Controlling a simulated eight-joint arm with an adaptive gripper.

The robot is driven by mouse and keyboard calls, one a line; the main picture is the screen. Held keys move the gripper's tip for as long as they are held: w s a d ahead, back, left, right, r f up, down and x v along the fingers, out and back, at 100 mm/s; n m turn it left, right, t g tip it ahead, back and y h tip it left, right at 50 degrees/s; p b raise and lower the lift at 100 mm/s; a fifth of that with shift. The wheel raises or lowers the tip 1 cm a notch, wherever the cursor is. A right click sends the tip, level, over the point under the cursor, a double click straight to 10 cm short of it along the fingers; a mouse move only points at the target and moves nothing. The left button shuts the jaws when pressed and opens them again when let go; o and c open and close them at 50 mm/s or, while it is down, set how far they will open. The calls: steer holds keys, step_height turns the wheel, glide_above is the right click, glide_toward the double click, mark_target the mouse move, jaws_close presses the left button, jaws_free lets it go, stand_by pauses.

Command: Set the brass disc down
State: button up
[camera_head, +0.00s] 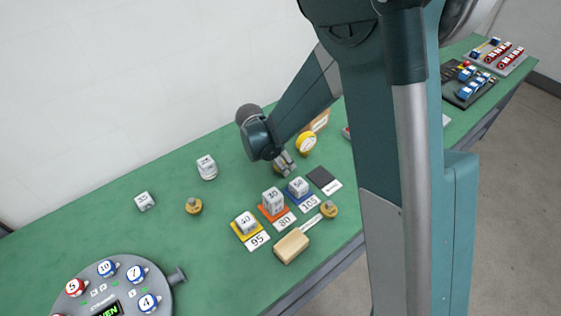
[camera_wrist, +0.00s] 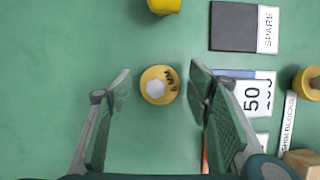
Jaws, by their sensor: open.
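In the wrist view, a round brass disc (camera_wrist: 150,75) with a pale hexagonal top and dark lettering stands on the green table. My gripper (camera_wrist: 161,84) is open, with one finger on either side of the disc. A gap shows between the disc and each finger. In the head view, my gripper (camera_head: 286,163) is low over the table, left of the yellow-topped round thing, and largely hides this disc. Two similar brass pieces stand apart, one at the left (camera_head: 194,206) and one by the front edge (camera_head: 329,210).
White numbered blocks (camera_head: 273,201) stand on coloured pads with number cards near the front. The dark SPARE pad (camera_wrist: 233,26) is empty. A yellow-topped round thing (camera_head: 306,142), a wooden block (camera_head: 291,247) and a grey round device (camera_head: 110,290) stand around.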

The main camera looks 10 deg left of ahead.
steer(key=p+v, duration=0.1)
steer(key=v, duration=1.1)
steer(key=shift+r, duration=0.1)
stand_by(0.8)
steer(key=s+d+r+m+y, duration=0.1)
steer(key=s+d+r+m, duration=0.3)
steer(key=d+r+m, duration=0.45)
steer(key=s+d+r+m+y, duration=0.1)
steer(key=s+d+r+m, duration=0.4)
steer(key=d, duration=0.6)
steer(key=s+d+r+m+t+y, duration=0.1)
steer(key=s+d+r+m+t, duration=0.3)
steer(key=s+d+m, duration=0.9)
steer(key=shift+s+d, duration=0.95)
steer(key=shift+s, duration=0.2)
steer(key=shift+f+m, duration=0.1)
steer(key=shift+m, duration=0.15)
